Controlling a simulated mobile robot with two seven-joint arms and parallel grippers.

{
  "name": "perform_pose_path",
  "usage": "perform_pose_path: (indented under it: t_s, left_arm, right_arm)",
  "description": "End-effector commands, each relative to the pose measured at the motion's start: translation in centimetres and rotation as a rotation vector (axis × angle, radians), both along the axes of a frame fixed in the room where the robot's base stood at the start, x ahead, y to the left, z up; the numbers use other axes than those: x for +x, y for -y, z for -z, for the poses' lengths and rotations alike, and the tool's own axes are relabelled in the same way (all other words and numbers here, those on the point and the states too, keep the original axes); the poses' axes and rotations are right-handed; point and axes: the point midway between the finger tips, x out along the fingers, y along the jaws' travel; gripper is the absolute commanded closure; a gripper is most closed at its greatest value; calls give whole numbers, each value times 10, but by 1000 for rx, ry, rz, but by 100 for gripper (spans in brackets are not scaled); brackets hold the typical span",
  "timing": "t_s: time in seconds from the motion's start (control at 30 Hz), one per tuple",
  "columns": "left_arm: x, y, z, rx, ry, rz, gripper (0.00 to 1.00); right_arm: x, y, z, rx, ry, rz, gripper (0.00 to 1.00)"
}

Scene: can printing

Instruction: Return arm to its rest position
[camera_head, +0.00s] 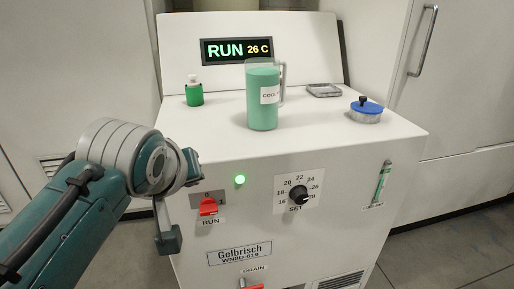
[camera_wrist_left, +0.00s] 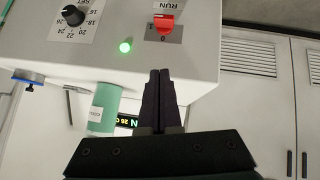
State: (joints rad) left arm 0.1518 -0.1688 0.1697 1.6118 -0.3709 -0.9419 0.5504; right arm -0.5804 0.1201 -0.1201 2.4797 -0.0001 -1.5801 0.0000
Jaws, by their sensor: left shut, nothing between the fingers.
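My left arm comes in from the left in the head view. Its gripper (camera_head: 191,166) is near the front left edge of the white machine (camera_head: 260,190), above the red RUN switch (camera_head: 208,206). In the left wrist view the two dark fingers (camera_wrist_left: 159,95) are together with nothing between them. They appear apart from the red switch (camera_wrist_left: 164,23), which shows beyond their tips. My right gripper is in neither view.
The display (camera_head: 237,51) reads RUN 26 C and a green lamp (camera_head: 240,180) is lit. A green-filled jug (camera_head: 262,105), small green bottle (camera_head: 194,92), blue-capped container (camera_head: 366,110) and flat dish (camera_head: 324,90) stand on top. A SET knob (camera_head: 298,193) is on the front.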

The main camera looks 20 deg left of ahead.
Motion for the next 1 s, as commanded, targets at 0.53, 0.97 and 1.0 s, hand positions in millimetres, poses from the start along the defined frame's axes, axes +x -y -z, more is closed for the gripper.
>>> perform_pose_path:
  t_s: [0.53, 0.97, 1.0]
  left_arm:
    - [-93, 6, -28, 108, -215, 219, 100]
    - [-256, 71, -102, 148, -536, 798, 100]
    - [-254, 71, -113, 148, -533, 792, 100]
  right_arm:
    - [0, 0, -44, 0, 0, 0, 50]
    - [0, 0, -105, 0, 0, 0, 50]
    - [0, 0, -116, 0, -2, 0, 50]
